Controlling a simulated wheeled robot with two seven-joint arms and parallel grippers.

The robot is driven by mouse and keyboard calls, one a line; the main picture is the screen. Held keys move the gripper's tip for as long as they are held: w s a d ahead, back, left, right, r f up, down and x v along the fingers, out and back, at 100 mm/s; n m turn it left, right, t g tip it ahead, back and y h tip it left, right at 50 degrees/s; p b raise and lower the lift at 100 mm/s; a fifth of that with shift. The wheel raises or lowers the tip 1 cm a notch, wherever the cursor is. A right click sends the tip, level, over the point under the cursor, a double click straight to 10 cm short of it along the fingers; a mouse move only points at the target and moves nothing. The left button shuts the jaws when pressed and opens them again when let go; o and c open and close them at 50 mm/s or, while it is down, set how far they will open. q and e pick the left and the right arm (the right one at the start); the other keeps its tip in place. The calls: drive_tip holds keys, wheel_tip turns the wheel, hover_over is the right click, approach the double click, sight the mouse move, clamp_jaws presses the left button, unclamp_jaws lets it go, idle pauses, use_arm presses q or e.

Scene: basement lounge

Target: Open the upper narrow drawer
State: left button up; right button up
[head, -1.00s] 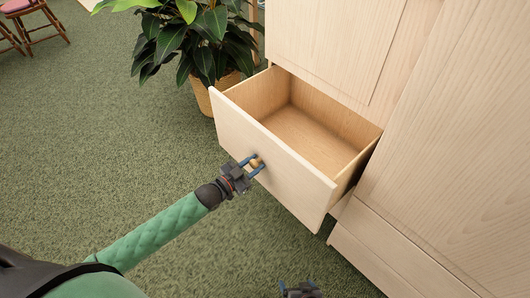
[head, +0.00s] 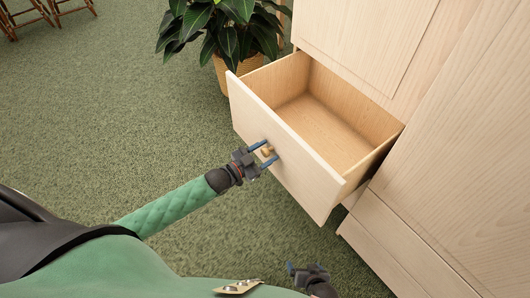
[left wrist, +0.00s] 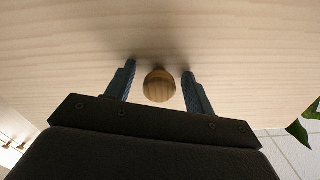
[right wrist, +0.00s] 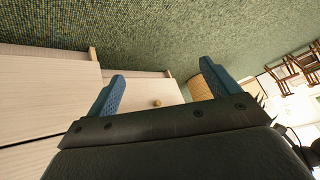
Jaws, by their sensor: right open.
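The upper narrow drawer (head: 281,141) is pulled well out of the pale wood cabinet, and its inside is empty. A round wooden knob (head: 267,151) sits on the drawer front and shows large in the left wrist view (left wrist: 159,86). My left gripper (head: 264,153) is at the drawer front with one finger on each side of the knob. The left wrist view shows a gap between each finger and the knob. My right gripper (head: 305,267) is open and empty, low in front of the cabinet, apart from the drawer.
A leafy potted plant (head: 233,28) in a woven basket stands behind the open drawer. The tall cabinet (head: 450,130) fills the right side. Green carpet (head: 110,110) lies clear to the left. Wooden chairs (head: 45,12) stand far off at top left.

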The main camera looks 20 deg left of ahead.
use_arm(q)
drive_tip(key=shift+s, duration=0.1)
drive_tip(key=v, duration=0.7)
drive_tip(key=shift+s+a, duration=0.2)
drive_tip(key=shift+a, duration=0.05)
use_arm(e)
drive_tip(key=shift+f, duration=0.8)
use_arm(q)
drive_tip(key=shift+f, duration=0.1)
use_arm(e)
drive_tip(key=shift+s+d, duration=0.15)
